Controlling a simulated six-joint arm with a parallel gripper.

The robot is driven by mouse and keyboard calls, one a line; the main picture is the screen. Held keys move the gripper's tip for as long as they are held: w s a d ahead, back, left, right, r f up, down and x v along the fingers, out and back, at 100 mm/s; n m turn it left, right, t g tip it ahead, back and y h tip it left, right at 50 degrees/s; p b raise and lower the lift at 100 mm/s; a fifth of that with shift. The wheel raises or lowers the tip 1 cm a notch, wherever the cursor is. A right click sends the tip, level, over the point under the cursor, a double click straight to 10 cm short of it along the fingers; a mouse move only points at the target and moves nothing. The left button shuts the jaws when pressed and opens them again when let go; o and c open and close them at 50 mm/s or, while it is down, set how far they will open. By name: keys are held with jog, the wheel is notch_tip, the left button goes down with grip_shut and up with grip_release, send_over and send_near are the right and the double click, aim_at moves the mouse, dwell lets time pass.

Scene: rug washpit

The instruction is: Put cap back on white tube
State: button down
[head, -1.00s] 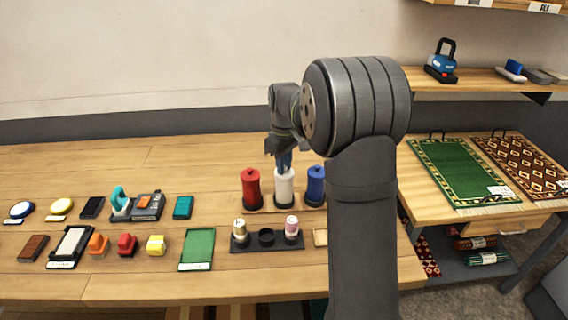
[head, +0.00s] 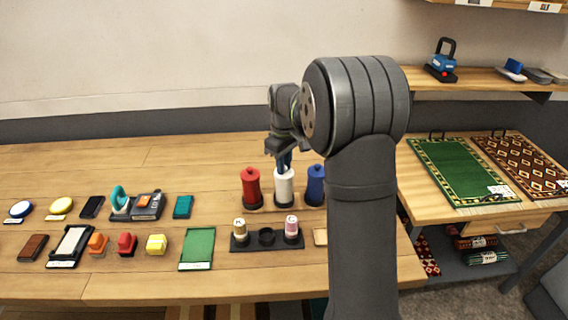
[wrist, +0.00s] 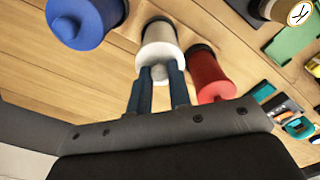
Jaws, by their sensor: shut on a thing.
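The white tube (head: 284,190) stands upright between the red tube (head: 251,188) and the blue tube (head: 316,186). My gripper (head: 284,162) points down directly above it. In the wrist view, my gripper (wrist: 158,88) has its two blue fingers shut on the small knob of the white cap (wrist: 158,72). The cap is at the top end of the white tube (wrist: 160,42), lined up with it. I cannot tell whether it is fully seated, as the fingers hide part of it.
The red and blue tubes stand close on either side. In front is a dark holder (head: 267,239) with two spools and an empty middle place. Pads and blocks lie to the left, with a green mat (head: 198,248) nearer. The table behind the tubes is clear.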

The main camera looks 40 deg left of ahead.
dwell(0.4)
jog(key=c, duration=0.8)
grip_release()
jog(key=shift+o, duration=0.2)
jog(key=shift+r, duration=3.5)
grip_shut()
